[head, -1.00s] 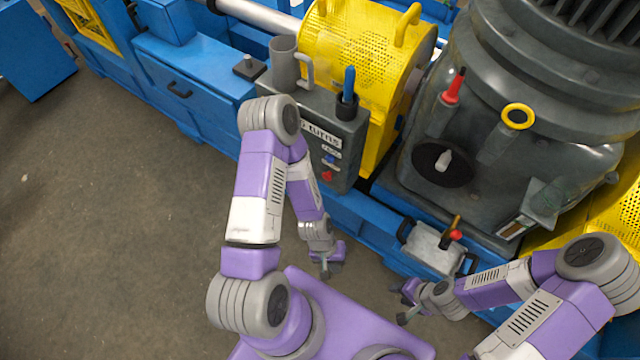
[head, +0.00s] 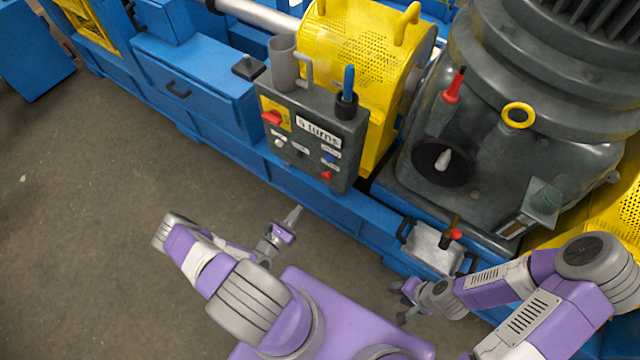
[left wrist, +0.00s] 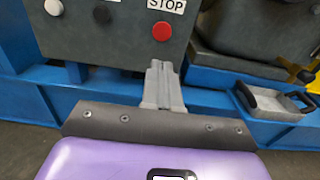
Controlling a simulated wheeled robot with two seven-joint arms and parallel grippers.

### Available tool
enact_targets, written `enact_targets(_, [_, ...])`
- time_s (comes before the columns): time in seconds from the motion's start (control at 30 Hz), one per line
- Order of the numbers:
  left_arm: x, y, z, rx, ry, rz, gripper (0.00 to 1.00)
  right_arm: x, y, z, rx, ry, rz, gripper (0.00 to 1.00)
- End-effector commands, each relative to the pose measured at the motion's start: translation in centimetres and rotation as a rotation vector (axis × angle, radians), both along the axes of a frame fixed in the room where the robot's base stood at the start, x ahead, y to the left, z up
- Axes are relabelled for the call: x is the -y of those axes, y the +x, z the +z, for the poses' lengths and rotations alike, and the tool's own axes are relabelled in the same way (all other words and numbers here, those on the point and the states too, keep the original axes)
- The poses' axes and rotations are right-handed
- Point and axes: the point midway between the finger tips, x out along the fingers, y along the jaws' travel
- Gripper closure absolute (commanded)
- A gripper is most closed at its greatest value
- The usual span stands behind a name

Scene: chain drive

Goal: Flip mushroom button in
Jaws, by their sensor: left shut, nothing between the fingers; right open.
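A grey control box (head: 313,112) carries the buttons. A round red button (head: 327,175) sits low on its front; it also shows under a STOP label in the left wrist view (left wrist: 161,31). A larger red knob on a yellow plate (head: 271,117) sits at the panel's upper left; I cannot tell which of the two is the mushroom button. My left gripper (head: 297,212) is shut and empty, in front of and below the panel; its fingers (left wrist: 160,72) point toward it, apart from the buttons. My right gripper (head: 403,303) is open and empty at the lower right.
A grey mug (head: 284,68) and a black cup with a blue tool (head: 347,104) stand on the box. A blue machine frame (head: 300,185) runs below it. A metal tray (head: 432,246) stands right of it. The floor on the left is clear.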

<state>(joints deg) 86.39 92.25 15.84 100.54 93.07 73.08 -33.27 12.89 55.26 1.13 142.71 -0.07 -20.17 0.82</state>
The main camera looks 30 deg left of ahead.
Motion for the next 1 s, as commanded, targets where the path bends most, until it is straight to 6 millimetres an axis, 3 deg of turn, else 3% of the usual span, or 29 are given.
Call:
enact_targets(0.27, [0.1, 0.1, 0.0, 0.000, 0.000, -0.005, 1.00, 0.0, 0.0, 0.0, 0.000, 0.000, 0.000, 0.57])
enact_targets(0.43, [0.3, 1.5, 0.0, 0.001, 0.000, -0.008, 1.00, 0.0, 0.0, -0.3, 0.000, 0.000, 0.000, 0.57])
enact_targets(1.0, [1.2, 12.3, -0.1, 0.000, 0.001, -0.009, 1.00, 0.0, 0.0, -3.0, 0.000, 0.000, 0.000, 0.57])
